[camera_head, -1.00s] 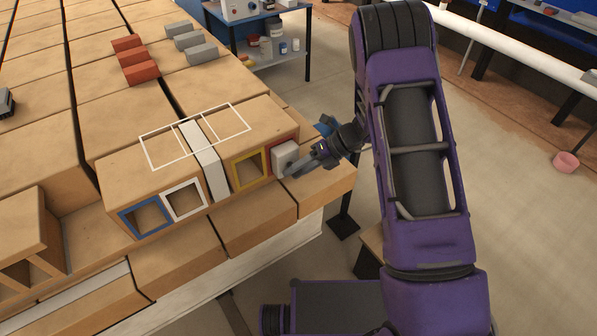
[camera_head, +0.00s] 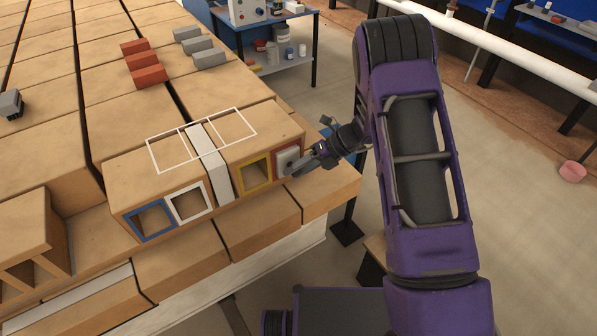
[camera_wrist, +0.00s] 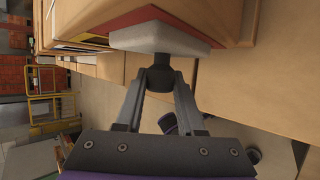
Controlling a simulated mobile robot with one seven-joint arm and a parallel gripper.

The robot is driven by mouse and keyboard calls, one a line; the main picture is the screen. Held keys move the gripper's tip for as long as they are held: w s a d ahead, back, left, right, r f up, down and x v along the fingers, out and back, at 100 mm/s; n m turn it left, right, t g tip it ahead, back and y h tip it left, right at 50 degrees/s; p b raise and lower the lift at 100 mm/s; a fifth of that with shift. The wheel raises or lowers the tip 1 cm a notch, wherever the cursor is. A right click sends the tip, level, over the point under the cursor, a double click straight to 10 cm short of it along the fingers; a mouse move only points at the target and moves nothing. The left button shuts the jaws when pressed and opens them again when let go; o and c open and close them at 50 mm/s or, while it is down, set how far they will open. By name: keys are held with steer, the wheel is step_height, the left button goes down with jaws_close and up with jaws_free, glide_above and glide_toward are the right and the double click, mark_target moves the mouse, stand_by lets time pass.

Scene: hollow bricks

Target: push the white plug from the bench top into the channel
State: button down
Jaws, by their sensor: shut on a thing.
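The white plug (camera_head: 287,157) is at the red-framed channel (camera_head: 277,167), the rightmost opening in the front of the brick row. My gripper (camera_head: 293,170) is shut on the plug's dark knob. In the wrist view the plug (camera_wrist: 160,40) is a pale block standing out a little from the red rim (camera_wrist: 148,14), with its dark knob (camera_wrist: 160,78) between the fingertips. How deep the plug sits inside is hidden.
Blue (camera_head: 151,220), white (camera_head: 189,204) and yellow (camera_head: 255,171) framed openings lie to the left. Red bricks (camera_head: 142,62) and grey bricks (camera_head: 199,45) stand farther back. A blue side table (camera_head: 270,40) stands behind. The floor right of the bench is open.

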steer(key=shift+w+a, duration=0.4)
steer(key=shift+w, duration=0.2)
steer(key=shift+c, duration=2.2)
jaws_free()
steer(key=p+v, duration=0.1)
steer(key=v, duration=1.6)
steer(key=shift+r, duration=0.25)
steer(key=shift+w+d, duration=0.1)
steer(key=shift+d, duration=0.05)
